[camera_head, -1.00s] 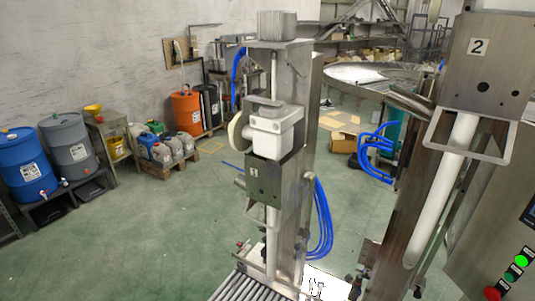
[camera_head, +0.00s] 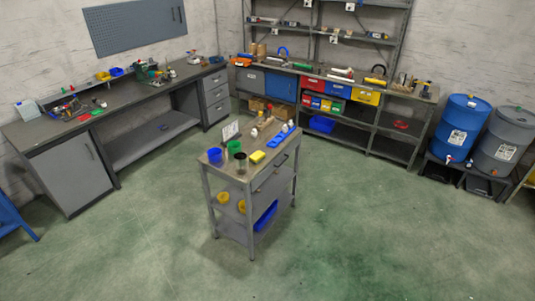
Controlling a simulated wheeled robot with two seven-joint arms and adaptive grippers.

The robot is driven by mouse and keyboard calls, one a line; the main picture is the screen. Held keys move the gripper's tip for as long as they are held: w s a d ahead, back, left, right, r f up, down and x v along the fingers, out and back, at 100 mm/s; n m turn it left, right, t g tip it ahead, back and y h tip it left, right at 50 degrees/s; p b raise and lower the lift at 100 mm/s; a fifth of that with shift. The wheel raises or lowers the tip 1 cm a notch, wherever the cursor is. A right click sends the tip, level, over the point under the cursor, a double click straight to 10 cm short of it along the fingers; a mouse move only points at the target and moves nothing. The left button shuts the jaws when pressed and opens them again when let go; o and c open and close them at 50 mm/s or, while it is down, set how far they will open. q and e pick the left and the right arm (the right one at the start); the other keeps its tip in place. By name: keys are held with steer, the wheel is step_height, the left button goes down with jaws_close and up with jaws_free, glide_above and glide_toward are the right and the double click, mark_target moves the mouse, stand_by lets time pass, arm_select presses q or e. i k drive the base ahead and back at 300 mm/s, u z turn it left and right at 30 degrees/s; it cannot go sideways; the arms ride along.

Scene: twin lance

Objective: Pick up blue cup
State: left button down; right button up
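The blue cup (camera_head: 214,155) stands upright at the front left corner of the top of a grey tool cart (camera_head: 240,172). A green cup (camera_head: 234,147) stands just behind it to the right, and a dark, see-through-looking cup (camera_head: 241,162) stands to its right at the front. The cart is in the middle of the view, some distance off across the floor. Neither of my grippers shows in the head view.
Workbenches (camera_head: 115,102) line the left and back walls. Blue (camera_head: 465,125) and grey (camera_head: 503,140) barrels stand at right. The green floor (camera_head: 350,240) before and right of the cart is clear.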

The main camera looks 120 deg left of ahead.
mark_target(215, 154)
steer(key=u, duration=4.25)
